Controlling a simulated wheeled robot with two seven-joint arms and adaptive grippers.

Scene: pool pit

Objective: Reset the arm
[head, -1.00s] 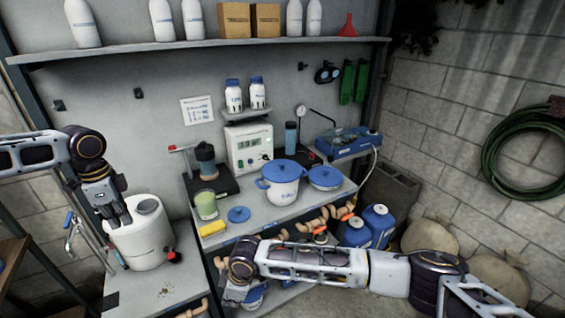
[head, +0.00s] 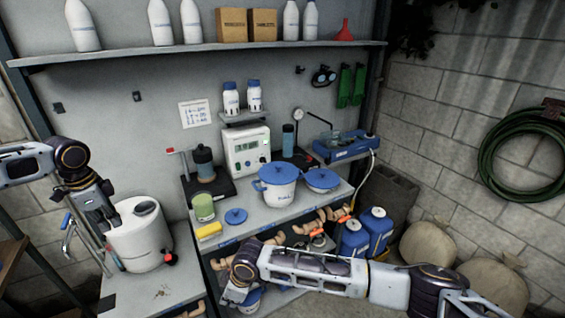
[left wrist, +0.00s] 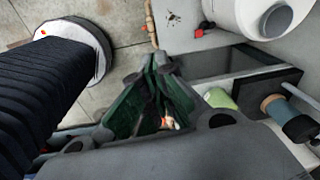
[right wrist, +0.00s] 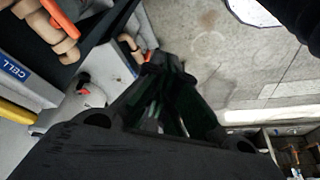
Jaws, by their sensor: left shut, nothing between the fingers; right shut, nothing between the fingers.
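My left arm comes in from the left in the head view and bends down at its dark joint. Its gripper (head: 108,222) hangs by the left side of a white tank and is empty. In the left wrist view its green-padded fingers (left wrist: 155,65) are shut together. My right arm lies across the lower part of the head view, and its gripper (head: 232,296) points down in front of the lower shelf, partly cut off from clear sight. In the right wrist view its fingers (right wrist: 163,62) are shut with nothing held.
The white tank (head: 137,240) stands on a low bench beside my left gripper. A bench (head: 285,215) holds a blue-lidded pot (head: 278,188), a green cup (head: 203,207) and a yellow sponge (head: 209,231). Pipes and blue canisters (head: 376,230) sit below on the right.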

